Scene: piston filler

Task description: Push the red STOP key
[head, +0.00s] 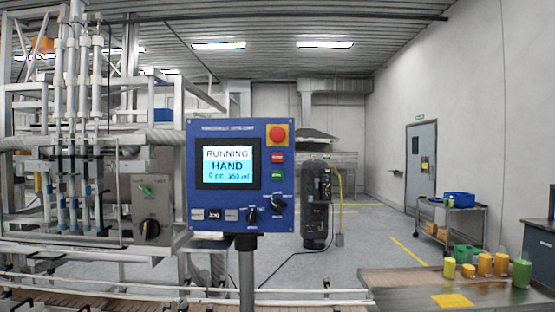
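The blue control panel (215,140) stands upright on a grey post, facing me. Its small red key (277,157), which fits the STOP key, sits on the right side; its lettering is too small to read. A green key (277,175) is just below it. A larger red mushroom button (277,134) on a yellow square is just above it. The screen (228,167) reads RUNNING, HAND, and a line that looks like 0 pc 350 ml. Neither of my grippers shows in the head view.
Black rotary knobs (278,203) and a row of small keys (214,214) are low on the panel. The filling machine frame (150,190) stands at left. A conveyor rail (310,292) crosses below. A table (400,282) with colored containers is at right.

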